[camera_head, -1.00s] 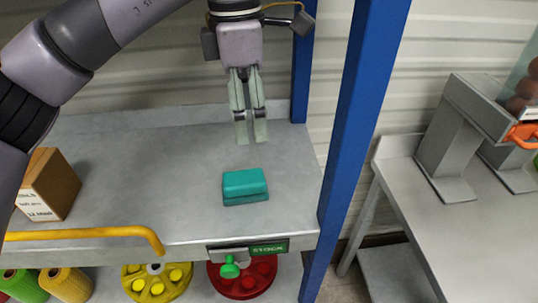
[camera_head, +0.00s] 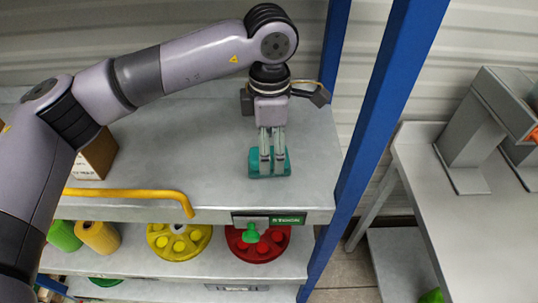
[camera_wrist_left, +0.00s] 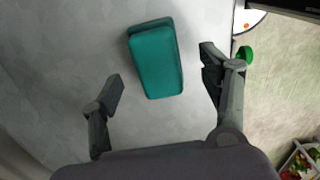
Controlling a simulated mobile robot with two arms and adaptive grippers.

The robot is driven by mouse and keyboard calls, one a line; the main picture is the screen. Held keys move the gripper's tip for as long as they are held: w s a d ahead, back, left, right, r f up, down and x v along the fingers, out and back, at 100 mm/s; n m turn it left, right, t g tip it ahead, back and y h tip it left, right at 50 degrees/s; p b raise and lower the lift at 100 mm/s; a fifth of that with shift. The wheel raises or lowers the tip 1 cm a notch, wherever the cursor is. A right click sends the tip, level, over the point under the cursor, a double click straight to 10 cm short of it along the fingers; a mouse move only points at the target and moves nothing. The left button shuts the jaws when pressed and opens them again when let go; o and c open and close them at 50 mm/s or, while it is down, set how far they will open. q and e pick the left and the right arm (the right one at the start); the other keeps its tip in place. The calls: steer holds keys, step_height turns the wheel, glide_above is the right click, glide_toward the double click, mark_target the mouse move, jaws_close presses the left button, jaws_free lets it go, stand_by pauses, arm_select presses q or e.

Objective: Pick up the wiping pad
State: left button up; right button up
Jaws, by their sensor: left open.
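The wiping pad, a teal block (camera_head: 282,171), lies on the grey shelf top (camera_head: 215,150) near its right end. My left gripper (camera_head: 271,172) points down in front of it in the head view, and its fingers cover part of the pad. In the left wrist view the pad (camera_wrist_left: 156,60) lies tilted ahead of and between the lines of the two spread fingers. The gripper (camera_wrist_left: 162,78) is open, with nothing held. Whether the fingertips reach down to the pad's height is hard to tell. My right gripper is out of view.
A blue post (camera_head: 375,130) stands right of the pad. A cardboard box (camera_head: 97,155) is at the left. A yellow rail (camera_head: 130,194) and a green STOCK label (camera_head: 288,219) are along the front edge. Yellow (camera_head: 180,240) and red wheels (camera_head: 258,245) lie below.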

arm_select(q)
step_height(320, 180, down, 3)
steer(key=shift+w+f+p, duration=0.15)
steer(key=shift+p, duration=0.65)
steer(key=shift+f, duration=0.2)
steer(key=shift+c, duration=0.4)
steer(key=c, duration=1.2)
steer(key=shift+o, duration=0.2)
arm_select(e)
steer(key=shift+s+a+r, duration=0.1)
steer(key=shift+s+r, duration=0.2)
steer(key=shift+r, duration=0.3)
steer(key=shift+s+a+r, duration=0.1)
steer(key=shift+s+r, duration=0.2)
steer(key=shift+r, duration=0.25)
